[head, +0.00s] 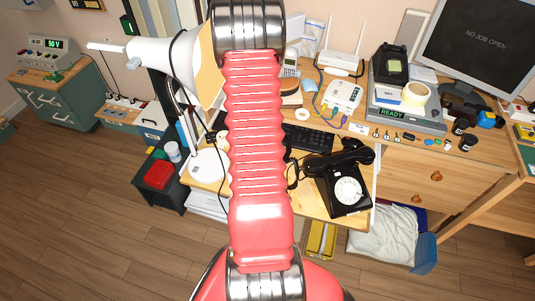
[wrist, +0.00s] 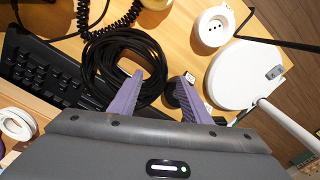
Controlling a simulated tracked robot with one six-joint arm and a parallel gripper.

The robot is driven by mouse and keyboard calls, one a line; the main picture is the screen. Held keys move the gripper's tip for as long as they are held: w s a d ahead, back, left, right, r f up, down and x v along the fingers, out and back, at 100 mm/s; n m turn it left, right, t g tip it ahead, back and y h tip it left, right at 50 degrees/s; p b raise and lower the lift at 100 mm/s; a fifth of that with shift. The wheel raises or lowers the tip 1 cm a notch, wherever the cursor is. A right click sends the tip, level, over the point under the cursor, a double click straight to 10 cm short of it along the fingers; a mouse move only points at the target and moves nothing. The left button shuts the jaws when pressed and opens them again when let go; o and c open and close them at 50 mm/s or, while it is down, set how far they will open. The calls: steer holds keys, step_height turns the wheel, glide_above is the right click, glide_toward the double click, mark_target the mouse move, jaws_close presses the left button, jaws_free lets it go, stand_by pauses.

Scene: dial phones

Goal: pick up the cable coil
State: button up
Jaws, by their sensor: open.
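The cable coil (wrist: 98,62) is a black ring of wound cable lying on the wooden desk, left of centre in the wrist view. My gripper (wrist: 162,80) is open, with two purple fingers. The left finger overlaps the coil's right side in the picture; I cannot tell whether it touches. The right finger is to the right of the coil, over a small round black object (wrist: 172,97). In the head view my arm hides most of the coil and my gripper is not seen.
A black keyboard (wrist: 40,72) lies left of the coil. A curly black cord (wrist: 115,22) is behind it. A white round lamp base (wrist: 240,75) and a white socket (wrist: 212,30) stand to the right. A black dial phone (head: 341,190) sits at the desk's front right.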

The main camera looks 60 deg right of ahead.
steer(key=shift+f, duration=2.55)
steer(key=shift+c, duration=0.5)
jaws_close()
